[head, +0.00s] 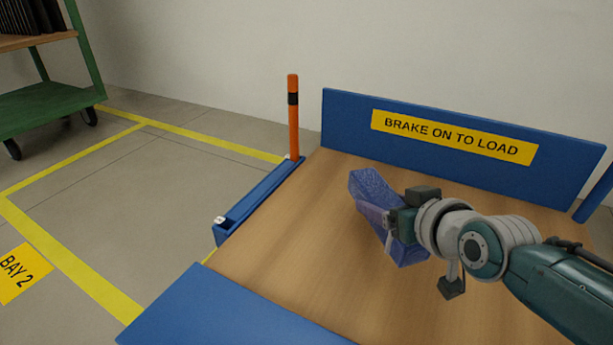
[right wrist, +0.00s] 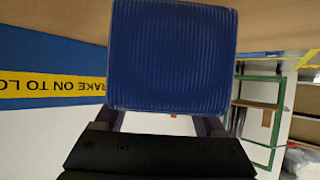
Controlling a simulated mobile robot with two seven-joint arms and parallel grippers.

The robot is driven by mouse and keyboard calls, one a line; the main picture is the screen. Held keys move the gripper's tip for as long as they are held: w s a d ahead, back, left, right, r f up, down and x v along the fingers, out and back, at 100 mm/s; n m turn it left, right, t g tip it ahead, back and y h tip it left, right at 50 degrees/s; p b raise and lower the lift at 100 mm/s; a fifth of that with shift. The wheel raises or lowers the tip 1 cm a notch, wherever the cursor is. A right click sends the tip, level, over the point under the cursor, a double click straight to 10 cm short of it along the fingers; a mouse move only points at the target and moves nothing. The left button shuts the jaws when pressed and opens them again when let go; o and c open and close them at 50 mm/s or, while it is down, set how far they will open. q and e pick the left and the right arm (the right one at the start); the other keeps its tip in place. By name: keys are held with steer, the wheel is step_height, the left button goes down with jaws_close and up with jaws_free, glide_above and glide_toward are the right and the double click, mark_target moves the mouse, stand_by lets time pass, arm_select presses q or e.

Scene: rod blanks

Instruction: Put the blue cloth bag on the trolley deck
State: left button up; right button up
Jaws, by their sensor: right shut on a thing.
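The blue cloth bag (head: 368,186) is over the middle of the wooden trolley deck (head: 290,270) in the head view, tilted. My right gripper (head: 391,222), its arm coming in from the right, is shut on the bag and covers part of it. I cannot tell whether the bag's lower end touches the deck. In the right wrist view the bag's ribbed blue face (right wrist: 173,55) fills the upper middle, just beyond the dark gripper body. My left gripper is not in view.
A blue end board (head: 350,120) with a yellow "BRAKE ON TO LOAD" sign stands at the deck's back. An orange post (head: 293,125) rises at the left edge beside a blue rail (head: 258,200). A green rack (head: 50,105) stands far left. The deck's left part is clear.

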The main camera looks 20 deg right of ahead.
mark_target(378, 241)
step_height(378, 241, down, 5)
steer(key=b, duration=0.4)
steer(key=shift+r, duration=0.2)
steer(key=shift+f, duration=0.1)
steer(key=o, duration=1.4)
steer(key=shift+f, duration=0.1)
